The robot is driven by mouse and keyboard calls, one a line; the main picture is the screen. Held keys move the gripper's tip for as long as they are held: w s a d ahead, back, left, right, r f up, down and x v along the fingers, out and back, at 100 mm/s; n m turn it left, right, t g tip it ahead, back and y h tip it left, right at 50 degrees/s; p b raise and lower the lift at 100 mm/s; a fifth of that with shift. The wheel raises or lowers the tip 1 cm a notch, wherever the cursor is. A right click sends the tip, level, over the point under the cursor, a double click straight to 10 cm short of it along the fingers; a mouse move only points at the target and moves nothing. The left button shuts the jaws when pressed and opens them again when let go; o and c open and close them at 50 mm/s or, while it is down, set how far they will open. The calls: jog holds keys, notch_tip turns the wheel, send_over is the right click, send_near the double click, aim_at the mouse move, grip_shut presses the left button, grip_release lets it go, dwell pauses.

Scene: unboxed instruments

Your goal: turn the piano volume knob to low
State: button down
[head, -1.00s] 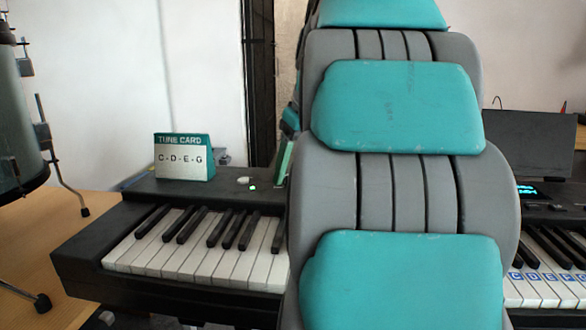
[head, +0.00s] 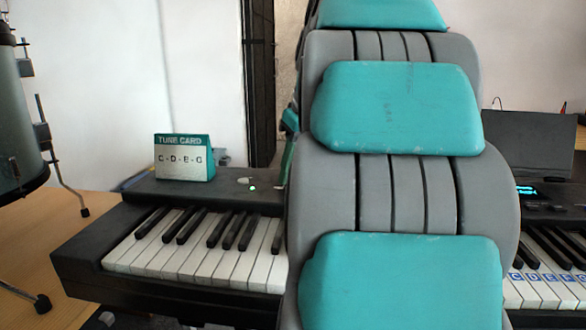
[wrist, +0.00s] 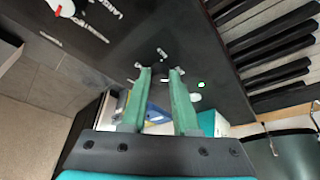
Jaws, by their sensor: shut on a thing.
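The black piano (head: 130,262) stands across the head view, with my arm in front of its middle. In the wrist view its dark top panel (wrist: 110,60) shows, and a small dark volume knob (wrist: 163,79) with a light mark sits between my fingertips. Small white labels surround it, too small to read. My gripper (wrist: 161,75) has its green fingers closed around the knob's sides. In the head view the knob is hidden behind my arm, and only a sliver of green finger shows.
A green light (head: 252,188) and white button (head: 243,180) sit left of my arm. A tune card (head: 184,157) stands on the piano's back left. A drum (head: 18,120) is at far left. A dark screen-like panel (head: 530,143) stands behind right.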

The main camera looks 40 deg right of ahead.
dwell(0.3)
jog(key=m, duration=0.1)
jog(key=m+h+p, duration=0.1)
jog(key=m, duration=0.1)
jog(key=shift+a+r+p, duration=0.15)
jog(key=shift+a+p, duration=0.05)
jog(key=shift+p, duration=0.1)
jog(key=m+h+p, duration=0.1)
jog(key=m, duration=0.1)
jog(key=m+g+h+p, duration=0.1)
jog(key=m, duration=0.2)
jog(key=shift+w+a, duration=0.15)
jog(key=shift+w, duration=0.05)
jog(key=m+g+p, duration=0.1)
jog(key=m, duration=0.1)
jog(key=m+g+h, duration=0.1)
jog(key=m, duration=0.2)
jog(key=shift+w+p, duration=0.15)
jog(key=shift+p, duration=0.2)
jog(key=shift+w+a+m+g, duration=0.1)
jog(key=shift+m+g, duration=0.35)
jog(key=shift+m, duration=0.7)
jog(key=shift+w+m+g, duration=0.1)
jog(key=shift+m+g, duration=0.35)
jog(key=shift+m, duration=0.7)
jog(key=c, duration=0.7)
grip_release()
